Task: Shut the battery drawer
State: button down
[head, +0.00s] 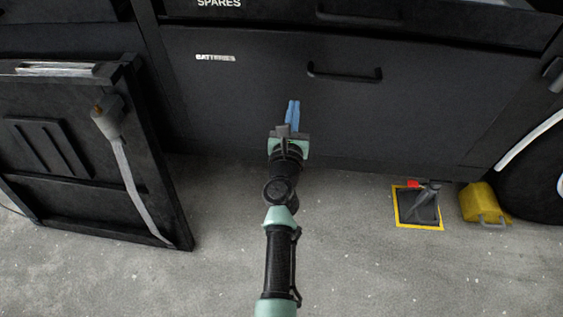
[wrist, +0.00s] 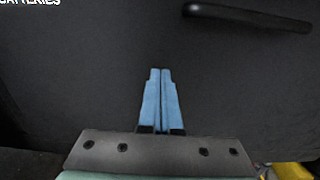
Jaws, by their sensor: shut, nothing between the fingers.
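The battery drawer (head: 430,110) is a wide dark front with a white "BATTERIES" label (head: 215,58) at its upper left and a black bar handle (head: 345,73). Its front looks flush with the frame around it, though I cannot tell for sure. My gripper (head: 293,103) has blue fingers that are shut together and empty. It points at the drawer front, below and left of the handle. In the wrist view the fingertips (wrist: 160,72) lie against the dark drawer face, with the handle (wrist: 250,16) at the upper right. I cannot tell whether they touch it.
Above is another drawer labelled "SPARES" (head: 219,3). A dark panel with a grey strap (head: 124,165) leans at the left. A yellow-edged floor square (head: 418,222) with a grey item, a yellow chock (head: 480,203) and a wheel (head: 540,170) are at the right. The grey floor in front is mostly clear.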

jog(key=s+p, duration=0.2)
jog(key=s, duration=0.7)
jog(key=shift+s+a+f, duration=0.15)
jog(key=shift+s+a, duration=0.05)
jog(key=shift+s, duration=0.05)
jog(key=s+a+r+n+t+y, duration=0.1)
jog(key=a+r+n+t+y, duration=0.15)
jog(key=r+n, duration=1.2)
jog(key=s+a+r+n+t+y, duration=0.1)
jog(key=a+r+n+t+y, duration=0.2)
jog(key=r+n, duration=1.15)
jog(key=s+d+r+n+t+h, duration=0.2)
jog(key=s+d+r+n, duration=0.2)
jog(key=s+r, duration=0.65)
jog(key=s+d+r+n+t+h, duration=0.25)
jog(key=s+d+r, duration=0.2)
jog(key=r, duration=1.15)
notch_tip(320, 180, up, 28)
jog(key=p, duration=2.8)
jog(key=shift+a+f+n+g, duration=0.15)
jog(key=shift+a+n+g, duration=0.2)
jog(key=shift+n, duration=0.1)
jog(key=shift+w, duration=0.1)
